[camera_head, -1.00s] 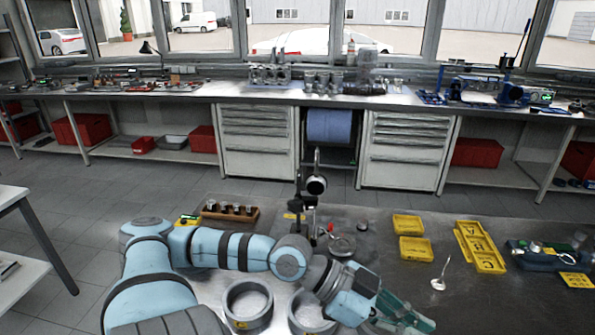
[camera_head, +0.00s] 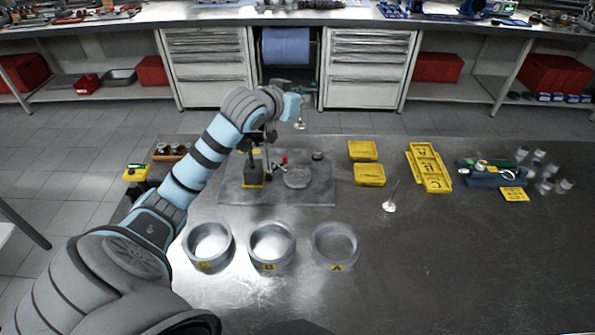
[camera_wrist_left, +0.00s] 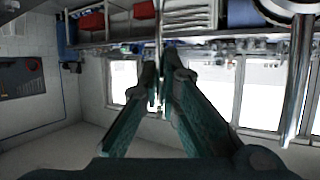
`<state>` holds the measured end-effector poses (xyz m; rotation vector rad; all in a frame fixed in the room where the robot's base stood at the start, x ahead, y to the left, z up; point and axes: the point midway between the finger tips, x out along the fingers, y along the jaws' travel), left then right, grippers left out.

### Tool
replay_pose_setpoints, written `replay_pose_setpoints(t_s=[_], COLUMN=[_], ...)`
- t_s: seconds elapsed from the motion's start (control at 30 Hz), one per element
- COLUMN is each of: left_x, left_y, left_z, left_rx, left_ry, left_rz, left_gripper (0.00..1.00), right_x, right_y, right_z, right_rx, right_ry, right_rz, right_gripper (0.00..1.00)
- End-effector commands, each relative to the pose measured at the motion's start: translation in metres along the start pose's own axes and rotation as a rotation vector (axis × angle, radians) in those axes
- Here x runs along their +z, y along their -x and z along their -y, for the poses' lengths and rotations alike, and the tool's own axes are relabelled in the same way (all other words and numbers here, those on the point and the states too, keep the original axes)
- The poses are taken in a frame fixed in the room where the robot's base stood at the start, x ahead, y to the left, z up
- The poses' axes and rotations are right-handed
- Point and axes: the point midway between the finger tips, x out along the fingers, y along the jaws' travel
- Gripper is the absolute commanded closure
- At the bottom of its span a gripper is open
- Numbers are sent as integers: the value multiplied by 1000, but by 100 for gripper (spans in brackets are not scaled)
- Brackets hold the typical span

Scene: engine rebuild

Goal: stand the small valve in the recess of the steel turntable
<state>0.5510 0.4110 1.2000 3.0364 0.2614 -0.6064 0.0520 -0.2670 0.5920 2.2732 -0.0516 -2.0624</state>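The steel turntable (camera_head: 297,178) is a round grey disc on a dark plate beside the dial gauge stand. My left gripper (camera_head: 301,103) is beyond and above it, by the top of the stand. It holds the small valve (camera_head: 300,125), which hangs with its head down and its stem up. In the left wrist view the teal fingers (camera_wrist_left: 160,95) close on the thin stem (camera_wrist_left: 158,35); its head is out of that frame. The turntable's recess is too small to make out. Another valve (camera_head: 390,206) stands head down on the bench. My right gripper is not in view.
The gauge stand (camera_head: 252,170) rises just left of the turntable. Yellow trays (camera_head: 369,175) lie to its right. A wooden block (camera_head: 170,152) with small parts is at left. The bench's front right is clear.

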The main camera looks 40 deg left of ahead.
Motion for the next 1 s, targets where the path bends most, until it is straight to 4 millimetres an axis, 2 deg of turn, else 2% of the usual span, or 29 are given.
replay_pose_setpoints(t_s=[0.07, 0.17, 0.27, 0.4, 0.53, 0.67, 0.83, 1.0], left_x=[-8, 2, 32, 85, 122, 138, 170, 176], left_y=[-3, -9, -21, -42, -58, -65, -78, -80], left_z=[8, 12, 12, 12, 11, 11, 11, 11], left_rx=[-55, -86, -88, -86, -84, -84, -84, -83], left_ry=[25, 35, 34, 33, 32, 30, 30, 28], left_rz=[-1, 5, 9, 9, 6, 2, 4, 0], left_gripper=[100, 100, 100, 100, 100, 100, 100, 100], right_x=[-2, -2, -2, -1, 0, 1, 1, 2], right_y=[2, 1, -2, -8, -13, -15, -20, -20], right_z=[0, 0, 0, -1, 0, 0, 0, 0], right_rx=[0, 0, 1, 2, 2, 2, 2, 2], right_ry=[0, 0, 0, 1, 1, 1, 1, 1], right_rz=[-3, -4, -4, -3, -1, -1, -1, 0], right_gripper=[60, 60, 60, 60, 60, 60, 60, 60])
